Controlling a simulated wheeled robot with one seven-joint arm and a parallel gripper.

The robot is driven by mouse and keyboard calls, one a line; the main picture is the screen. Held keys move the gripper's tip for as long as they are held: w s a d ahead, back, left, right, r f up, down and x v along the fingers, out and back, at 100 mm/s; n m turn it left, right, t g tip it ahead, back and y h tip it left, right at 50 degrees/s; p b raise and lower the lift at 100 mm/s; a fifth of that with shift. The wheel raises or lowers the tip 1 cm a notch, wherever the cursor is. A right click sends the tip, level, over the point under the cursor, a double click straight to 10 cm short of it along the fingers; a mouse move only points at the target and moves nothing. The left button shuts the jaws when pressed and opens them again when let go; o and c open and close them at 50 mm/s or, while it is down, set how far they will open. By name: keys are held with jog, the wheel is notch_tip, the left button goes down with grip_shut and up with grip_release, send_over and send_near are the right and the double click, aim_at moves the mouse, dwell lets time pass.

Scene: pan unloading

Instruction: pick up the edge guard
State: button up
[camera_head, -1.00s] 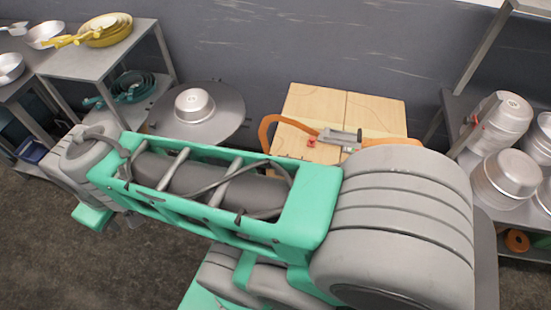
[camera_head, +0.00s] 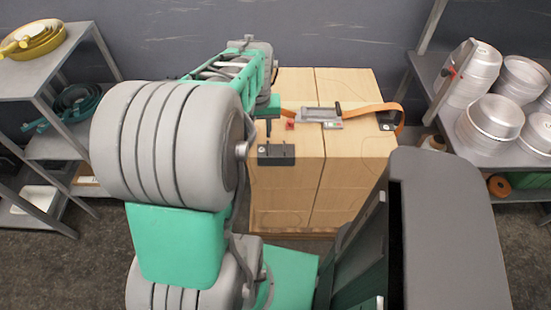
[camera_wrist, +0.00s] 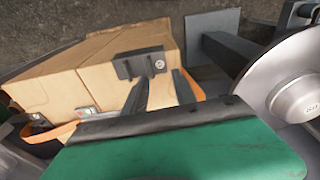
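The black block that I take for the edge guard (camera_head: 276,155) lies on top of the wooden box (camera_head: 340,165), near its front left part. It also shows in the wrist view (camera_wrist: 138,63), with a round light spot on its right side. My gripper (camera_wrist: 160,76) is open and empty, with its two dark fingers apart and pointing toward the guard. The guard lies just beyond the fingertips; whether they touch it I cannot tell. In the head view a dark finger (camera_head: 268,128) shows behind the guard, and my arm hides the box's left part.
An orange strap (camera_head: 366,108) with a grey buckle (camera_head: 320,115) crosses the box. Another dark piece (camera_head: 386,120) sits under it at the right edge. Shelves of pans stand at the left (camera_head: 35,80) and right (camera_head: 465,150). A round grey plate (camera_wrist: 286,80) lies right in the wrist view.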

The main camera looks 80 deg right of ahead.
aim_at(268, 146)
jog(key=shift+s+d+f+m, duration=0.15)
jog(key=shift+s+f+m, duration=0.05)
jog(key=shift+s+f, duration=0.4)
jog(key=shift+s+d+f+m, duration=0.2)
jog(key=shift+s+f, duration=0.15)
jog(key=shift+s, duration=0.3)
jog(key=f, duration=0.4)
jog(key=d+f, duration=0.1)
jog(key=f, duration=0.1)
jog(key=shift+w+d+f, duration=0.1)
jog(key=shift+w+f, duration=0.2)
jog(key=shift+w, duration=0.1)
grip_shut()
